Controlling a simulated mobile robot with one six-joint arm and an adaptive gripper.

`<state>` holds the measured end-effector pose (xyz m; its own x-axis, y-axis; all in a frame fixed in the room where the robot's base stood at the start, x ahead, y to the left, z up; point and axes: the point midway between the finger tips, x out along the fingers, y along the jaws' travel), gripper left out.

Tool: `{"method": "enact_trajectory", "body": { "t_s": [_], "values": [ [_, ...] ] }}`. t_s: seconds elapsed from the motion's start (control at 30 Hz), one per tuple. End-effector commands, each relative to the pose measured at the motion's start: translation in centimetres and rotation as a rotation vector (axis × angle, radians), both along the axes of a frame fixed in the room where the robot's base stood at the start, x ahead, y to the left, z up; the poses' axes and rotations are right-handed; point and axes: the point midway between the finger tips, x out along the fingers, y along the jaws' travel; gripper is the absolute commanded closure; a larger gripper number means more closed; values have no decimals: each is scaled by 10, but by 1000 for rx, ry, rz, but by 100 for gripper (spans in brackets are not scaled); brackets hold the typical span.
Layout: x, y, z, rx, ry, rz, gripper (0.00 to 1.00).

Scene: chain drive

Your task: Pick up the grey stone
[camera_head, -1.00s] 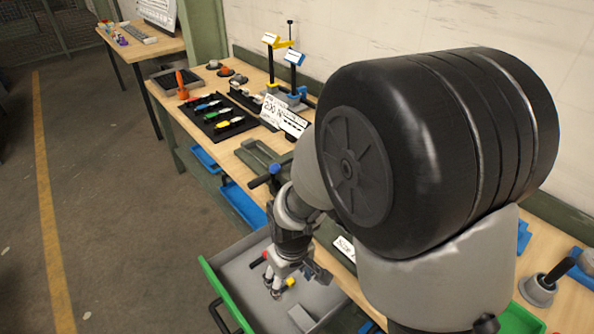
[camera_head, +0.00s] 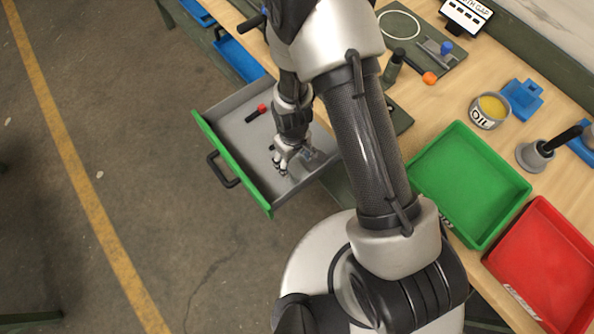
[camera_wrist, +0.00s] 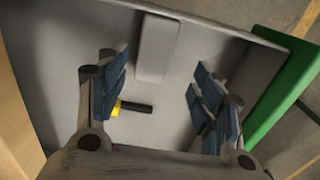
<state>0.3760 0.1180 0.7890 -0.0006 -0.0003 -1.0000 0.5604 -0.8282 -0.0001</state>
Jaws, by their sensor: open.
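A flat, light grey oblong block (camera_wrist: 156,47), which looks like the grey stone, lies in the open drawer (camera_head: 228,128). In the wrist view it is beyond my fingertips, near the drawer's far wall. I cannot make it out surely in the head view. My gripper (camera_head: 284,165) is low inside the drawer. In the wrist view my gripper (camera_wrist: 160,95) has its blue-grey fingers wide apart, with the block ahead and nothing held.
A black and yellow tool (camera_wrist: 132,107) lies between and below my fingers. A red-ended black tool (camera_head: 256,113) lies in the drawer. The drawer has a green front (camera_wrist: 270,95). A green tray (camera_head: 468,185) and red tray (camera_head: 540,265) stand on the bench.

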Motion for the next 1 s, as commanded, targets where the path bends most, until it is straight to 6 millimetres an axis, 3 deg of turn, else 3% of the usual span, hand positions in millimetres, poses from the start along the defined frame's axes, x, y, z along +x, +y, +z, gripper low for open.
{"method": "enact_trajectory", "body": {
  "t_s": [0.27,0.6,0.83,1.0],
  "values": [
    [0,-2,-17,0,0,-1,39],
    [-1,-10,-62,1,1,-2,39],
    [-1,-10,-62,1,-2,0,40],
    [-1,-10,-62,1,-1,0,51]
  ]
}}
